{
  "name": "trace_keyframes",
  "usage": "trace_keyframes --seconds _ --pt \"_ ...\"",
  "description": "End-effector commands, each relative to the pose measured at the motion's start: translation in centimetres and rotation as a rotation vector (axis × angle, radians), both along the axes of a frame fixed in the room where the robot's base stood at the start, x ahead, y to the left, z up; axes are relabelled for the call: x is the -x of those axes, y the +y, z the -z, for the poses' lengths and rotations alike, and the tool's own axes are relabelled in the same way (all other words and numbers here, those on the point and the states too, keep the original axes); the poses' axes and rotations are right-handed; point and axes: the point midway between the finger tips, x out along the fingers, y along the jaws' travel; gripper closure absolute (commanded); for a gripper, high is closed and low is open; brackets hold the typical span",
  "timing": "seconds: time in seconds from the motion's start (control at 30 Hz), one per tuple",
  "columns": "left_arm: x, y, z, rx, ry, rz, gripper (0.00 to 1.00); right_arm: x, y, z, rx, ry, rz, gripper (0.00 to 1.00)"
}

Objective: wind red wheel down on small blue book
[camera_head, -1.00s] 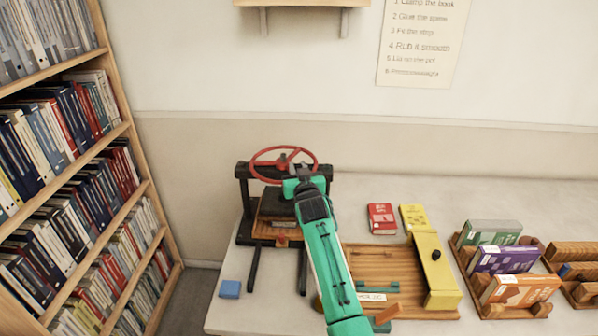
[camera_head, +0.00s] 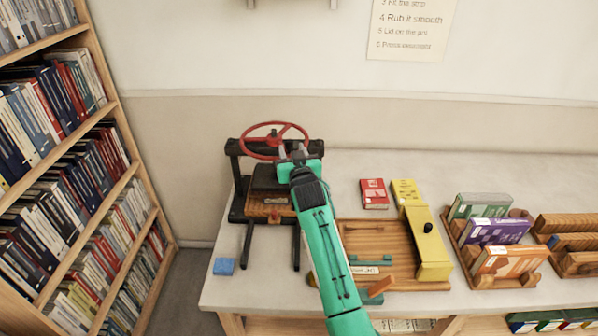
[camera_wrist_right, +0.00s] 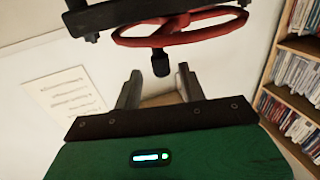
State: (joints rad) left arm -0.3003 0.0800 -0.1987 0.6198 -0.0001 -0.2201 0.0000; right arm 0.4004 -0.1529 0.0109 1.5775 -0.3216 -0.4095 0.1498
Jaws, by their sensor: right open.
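The red wheel (camera_head: 274,140) sits on top of a dark press frame (camera_head: 236,152) at the back left of the table. In the right wrist view the wheel (camera_wrist_right: 180,30) hangs above my fingers, with a black knob (camera_wrist_right: 160,63) pointing down from it. My right gripper (camera_head: 298,152) is at the wheel's near right side. Its fingers (camera_wrist_right: 158,88) are open, near the knob, with no grip on it. A dark block (camera_head: 270,180) and a wooden board lie in the press; I cannot make out a blue book there. My left gripper is not in view.
A small blue block (camera_head: 224,266) lies at the table's front left. A bookcase (camera_head: 125,185) borders the left.

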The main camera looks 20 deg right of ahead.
Motion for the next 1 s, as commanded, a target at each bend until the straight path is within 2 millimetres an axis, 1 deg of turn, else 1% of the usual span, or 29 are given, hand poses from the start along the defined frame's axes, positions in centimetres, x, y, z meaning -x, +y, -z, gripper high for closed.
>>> trace_keyframes --seconds 0.03,0.3,0.5,0.7,0.93,0.97,1.0 --pt "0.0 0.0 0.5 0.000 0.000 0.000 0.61 1.0 0.1 0.3 0.000 0.000 0.000 0.59" --pt "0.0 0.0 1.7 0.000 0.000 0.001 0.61 5.9 0.5 0.3 -0.001 -0.001 0.000 0.59" --pt "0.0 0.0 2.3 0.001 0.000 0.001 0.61 8.5 0.7 0.2 -0.002 0.000 0.000 0.59" --pt "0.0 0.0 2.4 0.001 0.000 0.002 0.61 9.5 0.7 0.0 -0.001 -0.001 0.000 0.59" --pt "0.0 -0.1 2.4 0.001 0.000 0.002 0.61 9.5 0.8 0.0 0.000 0.000 0.000 0.59" --pt "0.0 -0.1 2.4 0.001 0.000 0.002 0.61 9.5 0.8 0.0 -0.001 0.000 0.000 0.61" --pt "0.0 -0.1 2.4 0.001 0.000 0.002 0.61 9.5 0.7 0.0 -0.002 0.000 0.000 0.69"
